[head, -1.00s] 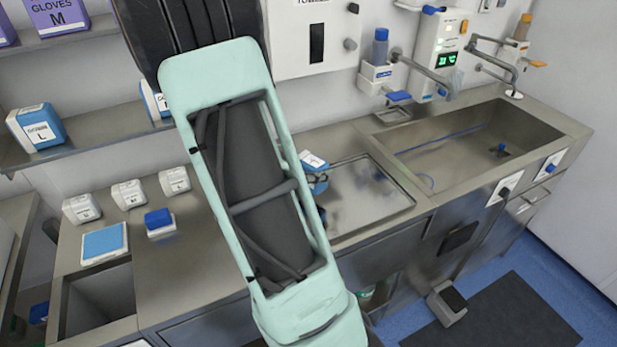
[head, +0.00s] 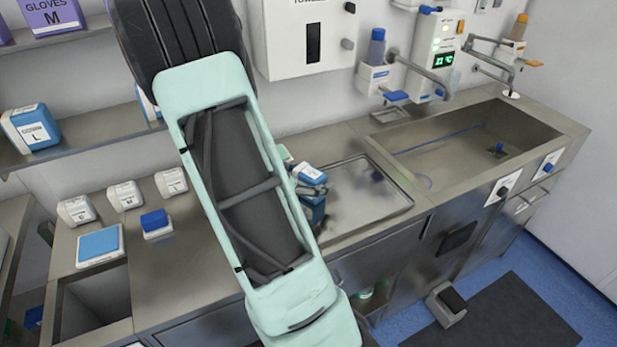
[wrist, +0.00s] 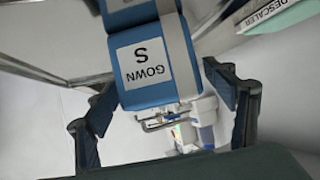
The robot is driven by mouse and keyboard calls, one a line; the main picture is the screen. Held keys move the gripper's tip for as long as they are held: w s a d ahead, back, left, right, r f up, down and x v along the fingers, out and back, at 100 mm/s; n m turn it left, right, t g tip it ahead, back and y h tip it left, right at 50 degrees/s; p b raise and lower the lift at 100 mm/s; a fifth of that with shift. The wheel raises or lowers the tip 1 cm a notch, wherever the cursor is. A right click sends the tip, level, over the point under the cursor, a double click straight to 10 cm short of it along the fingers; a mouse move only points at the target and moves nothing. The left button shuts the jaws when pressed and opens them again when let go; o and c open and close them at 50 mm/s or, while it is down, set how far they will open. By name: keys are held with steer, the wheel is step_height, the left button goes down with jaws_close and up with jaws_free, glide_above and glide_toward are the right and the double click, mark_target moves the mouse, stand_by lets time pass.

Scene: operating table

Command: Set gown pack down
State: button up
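The gown pack is a blue box with a pale band and a white label. In the wrist view the gown pack (wrist: 150,62) fills the top middle, its "GOWN S" label upside down in the picture. In the head view the gown pack (head: 312,180) shows just right of my pale green arm, at the left part of the steel tray area (head: 385,212). My arm hides part of the pack. I cannot tell whether its underside touches the surface.
A sink basin (head: 480,145) lies to the right of the tray. Several small white boxes (head: 125,196) and blue-topped packs (head: 100,246) stand on the left counter. A shelf (head: 95,134) holds an "L" box (head: 30,128). A towel dispenser (head: 305,38) hangs behind.

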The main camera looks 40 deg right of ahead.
steer(key=shift+r, duration=0.25)
steer(key=w+p+v, duration=0.1)
steer(key=v, duration=1.1)
steer(key=shift+s, duration=0.5)
steer(key=shift+f, duration=0.1)
